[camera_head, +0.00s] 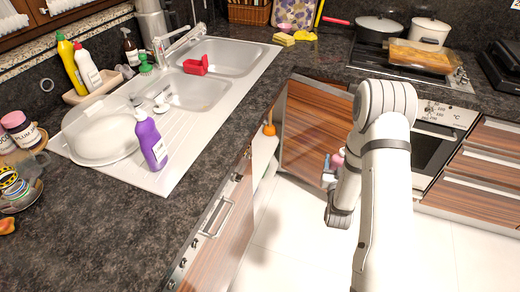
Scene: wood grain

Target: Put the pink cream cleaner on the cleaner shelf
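A small pink thing (338,159), possibly the pink cream cleaner, shows beside my forearm, in front of the wooden cabinet door. It is mostly hidden by my arm. My gripper (328,170) is near it and largely hidden, so I cannot tell whether it is open or holds the pink thing. A beige tray (76,98), possibly the cleaner shelf, stands behind the sink at the far left. It holds a yellow bottle (66,58) and a white bottle with a red cap (88,72).
A purple bottle (151,142) stands on the drainboard beside a clear bowl (100,138). A red item (196,66) is at the sink. Pink-lidded jars (18,128) stand at the left edge. The front dark counter (110,230) is clear.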

